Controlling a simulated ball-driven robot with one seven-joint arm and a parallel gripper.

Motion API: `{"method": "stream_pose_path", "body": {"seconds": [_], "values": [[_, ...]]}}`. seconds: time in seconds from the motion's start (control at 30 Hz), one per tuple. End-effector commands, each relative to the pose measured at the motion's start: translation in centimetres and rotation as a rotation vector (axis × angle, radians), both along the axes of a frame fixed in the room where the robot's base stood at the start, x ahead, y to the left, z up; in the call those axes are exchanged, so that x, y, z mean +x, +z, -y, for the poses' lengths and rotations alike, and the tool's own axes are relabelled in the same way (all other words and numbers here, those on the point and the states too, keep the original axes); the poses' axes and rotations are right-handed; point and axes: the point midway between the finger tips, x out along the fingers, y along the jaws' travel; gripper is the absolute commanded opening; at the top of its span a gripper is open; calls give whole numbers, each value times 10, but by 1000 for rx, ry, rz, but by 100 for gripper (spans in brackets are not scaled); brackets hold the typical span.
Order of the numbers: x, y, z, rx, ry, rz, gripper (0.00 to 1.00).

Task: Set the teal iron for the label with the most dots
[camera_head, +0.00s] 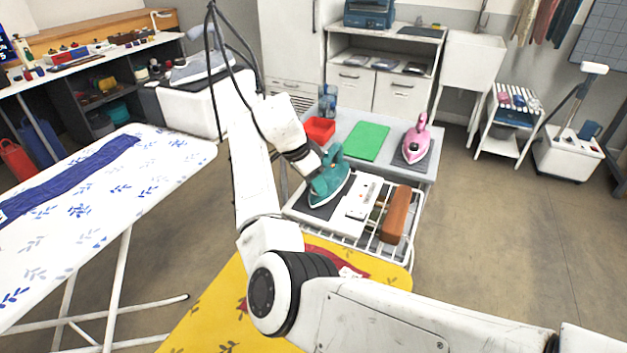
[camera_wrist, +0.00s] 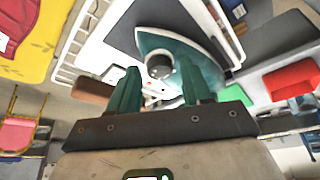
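The teal iron (camera_head: 330,182) lies on a dark pad on the white wire rack, on the grey cart. In the wrist view the iron (camera_wrist: 209,70) shows its teal body, pale soleplate edge and a round dark dial (camera_wrist: 159,66). My gripper (camera_wrist: 158,82) has its two teal fingers apart, with the dial seen between and just beyond the tips. I cannot tell whether they touch the iron. In the head view my gripper (camera_head: 312,169) is at the iron's left side. A red cloth with a white label (camera_head: 350,273) lies on the yellow board; its dots are too small to read.
A pink iron (camera_head: 416,141), green mat (camera_head: 367,141) and red tray (camera_head: 320,130) share the cart. A white device (camera_head: 362,200) and brown block (camera_head: 396,214) lie on the rack. A patterned ironing board (camera_head: 100,200) stands left.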

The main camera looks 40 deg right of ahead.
Motion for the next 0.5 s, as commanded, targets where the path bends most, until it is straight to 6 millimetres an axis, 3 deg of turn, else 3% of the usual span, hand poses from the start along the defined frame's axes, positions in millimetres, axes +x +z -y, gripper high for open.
{"method": "stream_pose_path", "body": {"seconds": [0.33,0.5], "values": [[0,0,0,1,1,0,58],[2,15,-6,0,0,2,58]]}}
